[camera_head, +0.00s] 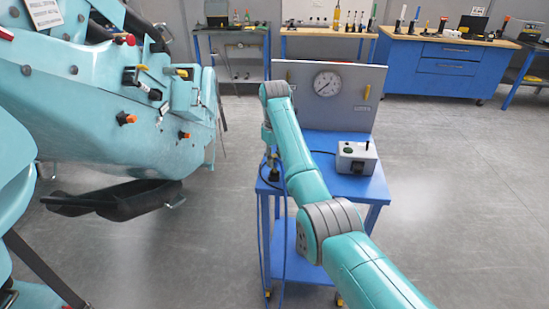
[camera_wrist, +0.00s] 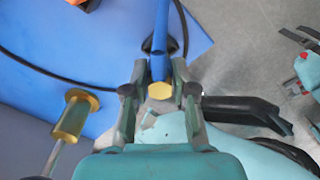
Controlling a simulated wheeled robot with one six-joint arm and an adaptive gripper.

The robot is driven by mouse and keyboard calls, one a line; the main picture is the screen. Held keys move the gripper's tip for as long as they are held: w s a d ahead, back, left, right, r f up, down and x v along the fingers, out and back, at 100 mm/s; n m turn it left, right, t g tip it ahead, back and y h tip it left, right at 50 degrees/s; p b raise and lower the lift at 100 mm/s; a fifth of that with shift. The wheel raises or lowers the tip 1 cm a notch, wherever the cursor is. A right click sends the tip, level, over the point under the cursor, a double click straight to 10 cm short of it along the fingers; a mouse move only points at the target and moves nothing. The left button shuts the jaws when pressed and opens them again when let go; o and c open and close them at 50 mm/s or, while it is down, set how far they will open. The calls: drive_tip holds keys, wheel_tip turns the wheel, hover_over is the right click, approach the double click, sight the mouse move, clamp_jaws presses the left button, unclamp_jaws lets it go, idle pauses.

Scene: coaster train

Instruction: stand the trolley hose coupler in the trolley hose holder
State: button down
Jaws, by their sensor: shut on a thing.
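The hose coupler shows in the wrist view as a brass hex end (camera_wrist: 160,91) with a blue body running away toward the top of the picture. My gripper (camera_wrist: 160,70) is shut on it, one finger on each side. In the head view my gripper (camera_head: 270,140) is small and hangs over the left edge of the blue trolley (camera_head: 354,187). A dark round piece, likely the hose holder (camera_wrist: 148,46), shows partly behind the blue body near the trolley edge. It also shows as a dark shape in the head view (camera_head: 273,171). Whether the coupler touches it I cannot tell.
A grey panel with a gauge (camera_head: 327,84) stands at the trolley's back. A grey switch box (camera_head: 356,156) sits on its top. A brass-ended part (camera_wrist: 75,115) lies left of my gripper. The teal ride car (camera_head: 130,110) is close on the left.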

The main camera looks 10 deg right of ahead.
drive_tip(key=shift+f, duration=1.2)
idle(0.4)
drive_tip(key=c, duration=0.9)
unclamp_jaws()
drive_tip(key=shift+o, duration=0.2)
drive_tip(key=shift+r, duration=3.8)
